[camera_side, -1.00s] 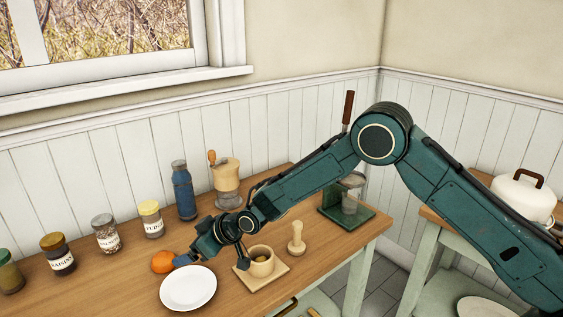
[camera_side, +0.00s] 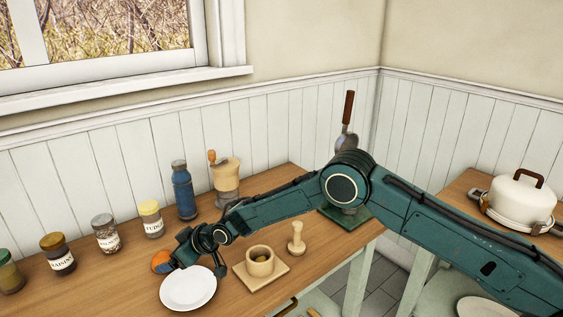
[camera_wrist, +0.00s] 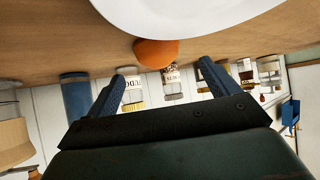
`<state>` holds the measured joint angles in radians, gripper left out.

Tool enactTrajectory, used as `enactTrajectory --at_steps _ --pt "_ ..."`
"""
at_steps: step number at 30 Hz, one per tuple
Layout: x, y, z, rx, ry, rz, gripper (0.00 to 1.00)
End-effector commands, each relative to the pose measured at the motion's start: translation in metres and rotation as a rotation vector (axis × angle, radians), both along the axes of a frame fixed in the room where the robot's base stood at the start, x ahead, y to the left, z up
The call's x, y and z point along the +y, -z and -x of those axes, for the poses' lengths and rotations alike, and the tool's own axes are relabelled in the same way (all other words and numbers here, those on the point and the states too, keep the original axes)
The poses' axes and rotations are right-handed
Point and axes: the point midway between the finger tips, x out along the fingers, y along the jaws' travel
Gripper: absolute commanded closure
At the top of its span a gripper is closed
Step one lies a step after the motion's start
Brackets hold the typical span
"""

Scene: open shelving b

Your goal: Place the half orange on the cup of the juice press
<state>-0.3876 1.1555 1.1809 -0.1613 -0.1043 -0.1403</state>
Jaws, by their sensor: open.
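The half orange (camera_side: 160,261) lies on the wooden table behind the white plate (camera_side: 188,290), its right part hidden by my gripper in the side view. My gripper (camera_side: 192,268) is open, with one finger close to the orange and the other to its right. In the wrist view, which is upside down, the orange (camera_wrist: 157,52) appears between and beyond my open fingertips (camera_wrist: 162,72). I cannot tell whether a finger touches it. The juice press shows its brown handle (camera_side: 349,106), a metal part and its green base (camera_side: 353,216). My arm hides its middle, including the cup.
Several jars and a blue bottle (camera_side: 184,192) line the table's back, beside a grinder (camera_side: 226,180). A white pot (camera_side: 520,203) stands on the right-hand table.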

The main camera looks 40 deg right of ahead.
Motion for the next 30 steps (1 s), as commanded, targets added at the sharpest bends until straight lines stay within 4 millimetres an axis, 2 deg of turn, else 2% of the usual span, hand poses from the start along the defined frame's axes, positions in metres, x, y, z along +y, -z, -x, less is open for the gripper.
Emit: enactTrajectory --at_steps 11,30 --pt "0.002 0.003 -0.003 0.000 0.000 0.000 0.13" --pt "0.018 0.028 -0.032 0.000 0.000 0.000 0.13"
